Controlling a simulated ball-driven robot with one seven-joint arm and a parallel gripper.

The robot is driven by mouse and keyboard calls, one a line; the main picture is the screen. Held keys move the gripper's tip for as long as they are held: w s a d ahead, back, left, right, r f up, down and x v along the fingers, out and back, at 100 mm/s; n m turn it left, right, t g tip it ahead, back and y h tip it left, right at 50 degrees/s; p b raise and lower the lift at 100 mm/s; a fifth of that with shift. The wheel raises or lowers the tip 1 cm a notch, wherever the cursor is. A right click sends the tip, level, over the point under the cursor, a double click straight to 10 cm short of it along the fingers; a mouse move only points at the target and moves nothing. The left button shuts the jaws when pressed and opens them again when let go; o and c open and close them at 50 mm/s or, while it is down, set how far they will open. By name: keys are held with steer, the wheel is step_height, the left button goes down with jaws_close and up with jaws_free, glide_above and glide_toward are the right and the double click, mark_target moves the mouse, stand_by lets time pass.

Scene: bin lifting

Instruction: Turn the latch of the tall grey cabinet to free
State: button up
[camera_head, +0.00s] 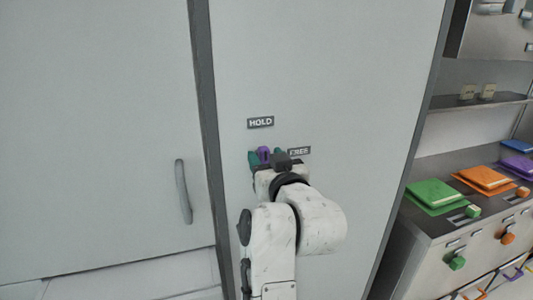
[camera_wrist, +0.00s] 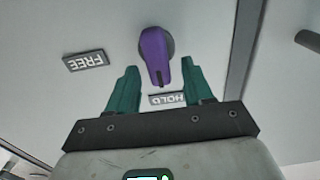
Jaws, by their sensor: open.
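The tall grey cabinet (camera_head: 330,60) fills the middle of the head view. Its purple latch (camera_head: 263,153) shows between my gripper's teal fingers. In the wrist view the latch (camera_wrist: 156,52) points at the HOLD label (camera_wrist: 168,99), away from the FREE label (camera_wrist: 86,60). The head view shows the HOLD label (camera_head: 260,122) above the latch and the FREE label (camera_head: 299,151) to its right. My gripper (camera_head: 267,156) is open, one finger on each side of the latch's pointed end. I cannot tell whether either finger touches it.
A pale door with a grey handle (camera_head: 183,191) is left of the cabinet, past a dark vertical edge. At right a metal counter (camera_head: 420,222) carries green, orange and purple flat items (camera_head: 484,179). A shelf (camera_head: 480,103) hangs above it.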

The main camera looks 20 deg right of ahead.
steer(key=shift+w, duration=0.25)
steer(key=shift+c, duration=0.5)
jaws_close()
